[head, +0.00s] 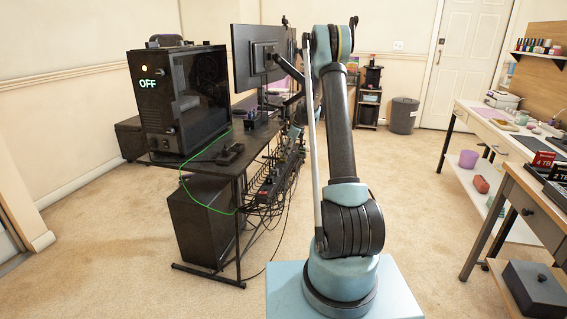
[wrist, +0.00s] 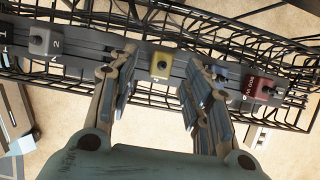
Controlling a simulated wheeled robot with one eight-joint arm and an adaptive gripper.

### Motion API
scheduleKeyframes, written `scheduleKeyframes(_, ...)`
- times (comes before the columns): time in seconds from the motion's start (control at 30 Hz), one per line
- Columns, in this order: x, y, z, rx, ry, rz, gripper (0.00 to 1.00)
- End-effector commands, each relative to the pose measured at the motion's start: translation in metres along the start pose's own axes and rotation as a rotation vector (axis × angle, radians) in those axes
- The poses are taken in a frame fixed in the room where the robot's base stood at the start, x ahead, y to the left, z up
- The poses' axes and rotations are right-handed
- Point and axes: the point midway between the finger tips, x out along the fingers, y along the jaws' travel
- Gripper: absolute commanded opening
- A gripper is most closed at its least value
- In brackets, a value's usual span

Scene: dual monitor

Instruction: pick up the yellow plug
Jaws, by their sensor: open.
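The yellow plug (wrist: 161,66) sits on a dark power strip (wrist: 82,63) in the wrist view. My gripper (wrist: 158,95) is open, its two fingers on either side of the plug's line and apart from each other. Nothing is between the fingertips except the view of the plug and strip beyond. I cannot tell whether a finger touches the strip. In the head view the strip (head: 268,184) hangs at the desk's edge; the yellow plug is too small to make out there, and my arm hides part of that area.
A grey plug (wrist: 40,40) is left of the yellow one and a red plug (wrist: 262,87) is right. A black wire tray (wrist: 225,45) surrounds the strip. Loose cables hang below the desk (head: 262,135). A computer case (head: 180,100) stands on it.

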Motion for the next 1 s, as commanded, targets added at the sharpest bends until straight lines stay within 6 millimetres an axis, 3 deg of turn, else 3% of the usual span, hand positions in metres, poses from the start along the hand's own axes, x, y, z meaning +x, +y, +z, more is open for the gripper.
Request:
scheduleKeyframes(0.2,0.029,-0.002,-0.002,-0.001,0.000,0.000,0.45)
scheduleKeyframes(0.47,0.034,-0.002,-0.002,-0.001,0.000,0.000,0.45)
scheduleKeyframes(0.7,0.034,-0.002,-0.002,-0.001,0.000,0.000,0.00)
scheduleKeyframes(1.0,0.033,-0.002,-0.002,-0.001,0.000,0.000,0.00)
